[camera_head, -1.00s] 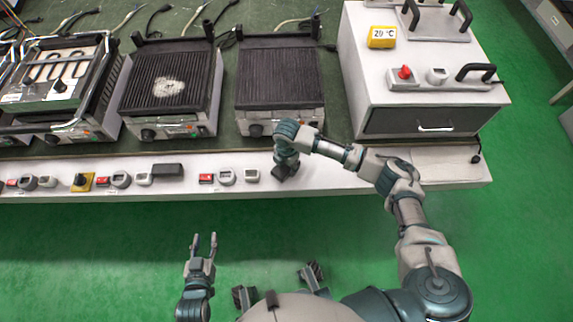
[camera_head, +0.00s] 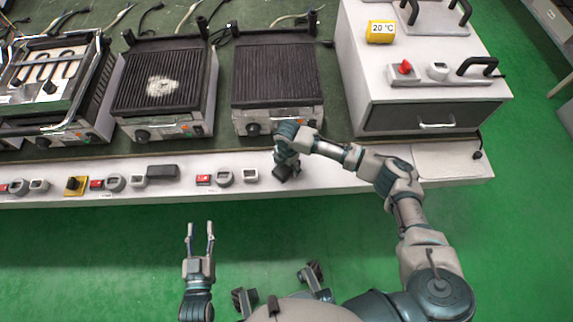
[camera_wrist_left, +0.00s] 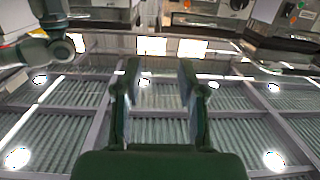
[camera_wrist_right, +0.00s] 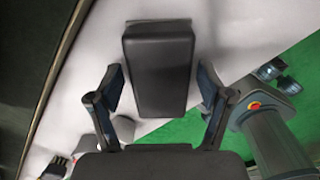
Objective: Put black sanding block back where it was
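The black sanding block (camera_wrist_right: 160,60) is a dark rounded box in the right wrist view, over the white ledge. My right gripper (camera_wrist_right: 160,80) has one finger on each side of it, very close to its edges. I cannot tell whether the fingers press on it. In the head view my right gripper (camera_head: 287,173) points down at the white ledge, and the block is hard to separate from the dark fingers. My left gripper (camera_head: 200,230) is open and empty over the green floor. The left wrist view shows its two fingers (camera_wrist_left: 159,72) apart.
A similar black box (camera_head: 162,171) lies farther left on the ledge (camera_head: 340,178), among switches and meters. A red switch (camera_head: 204,180) and grey meters are left of my right gripper. Contact grills (camera_head: 278,85) stand behind. A white cabinet (camera_head: 430,85) is at right. Ledge right of my gripper is clear.

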